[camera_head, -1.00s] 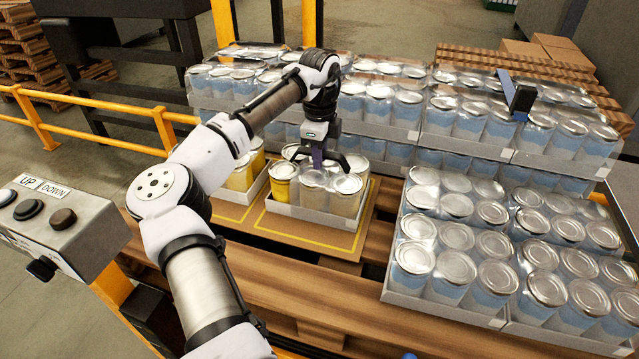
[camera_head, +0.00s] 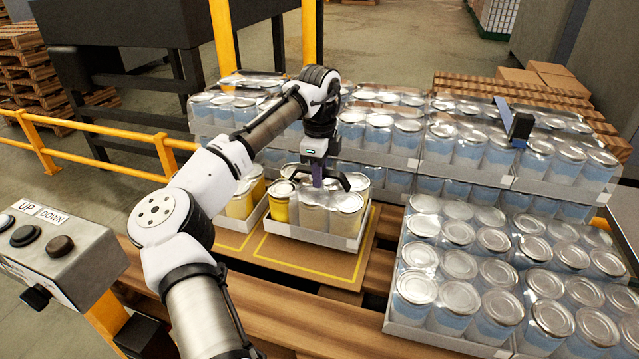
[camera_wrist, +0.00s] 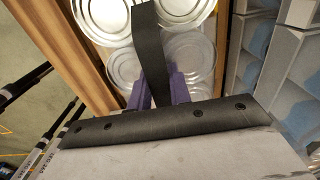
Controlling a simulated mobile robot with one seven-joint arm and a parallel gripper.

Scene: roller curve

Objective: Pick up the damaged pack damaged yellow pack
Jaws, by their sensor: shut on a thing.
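The damaged yellow pack (camera_head: 283,229) is a shallow light tray of several metal-lidded cans under clear film. A yellow can shows at its left front corner; the other visible can sides look pale. It sits upright on a cardboard sheet with yellow lines. My gripper (camera_head: 318,180) points down over the middle of the pack and is shut on it. In the wrist view, my purple fingers (camera_wrist: 163,88) are among the can lids (camera_wrist: 190,55), with a dark bar across them. The exact grip point is hidden.
A second yellow pack (camera_head: 239,207) stands close at its left, partly behind my arm. Stacked blue can packs (camera_head: 470,150) stand behind, and more blue packs (camera_head: 440,300) stand at the right. A yellow railing (camera_head: 95,127) and an UP/DOWN button box (camera_head: 70,265) are at the left.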

